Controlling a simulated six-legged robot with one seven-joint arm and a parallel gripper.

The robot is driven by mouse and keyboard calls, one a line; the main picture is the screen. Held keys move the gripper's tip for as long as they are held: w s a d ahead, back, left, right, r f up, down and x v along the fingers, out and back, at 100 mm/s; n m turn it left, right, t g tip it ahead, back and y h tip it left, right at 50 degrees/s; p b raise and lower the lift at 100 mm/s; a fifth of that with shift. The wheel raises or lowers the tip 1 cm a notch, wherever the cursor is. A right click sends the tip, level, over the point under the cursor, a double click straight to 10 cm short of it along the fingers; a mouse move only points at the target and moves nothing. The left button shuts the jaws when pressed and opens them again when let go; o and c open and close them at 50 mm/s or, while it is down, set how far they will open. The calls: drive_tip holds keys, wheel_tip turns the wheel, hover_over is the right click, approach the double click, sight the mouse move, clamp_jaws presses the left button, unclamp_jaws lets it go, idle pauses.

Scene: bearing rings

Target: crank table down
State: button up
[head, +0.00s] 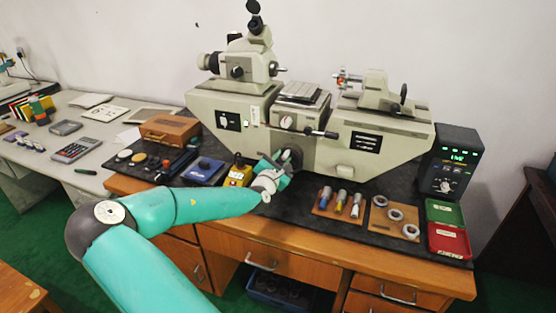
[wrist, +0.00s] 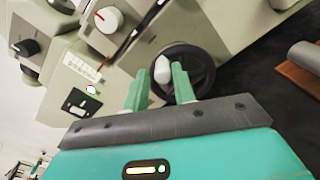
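The grey-green measuring machine (head: 350,149) stands on the desk. Its small square table (head: 300,91) sits in the middle, above a round dial (head: 286,122). The dark handwheel (head: 295,157) is low on the machine's front, partly hidden by my gripper (head: 276,163). In the wrist view the handwheel (wrist: 203,62) carries a pale crank knob (wrist: 162,70). My gripper (wrist: 162,78) is open, with its two green fingers on either side of the knob. A small gap seems to show beside the knob; contact is not clear.
A dark lever (head: 322,133) projects above the handwheel.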

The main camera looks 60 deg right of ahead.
drive_tip(key=s+a, duration=0.1)
drive_tip(key=a, duration=0.7)
drive_tip(key=shift+a, duration=0.2)
drive_tip(key=shift+s, duration=0.1)
idle(0.7)
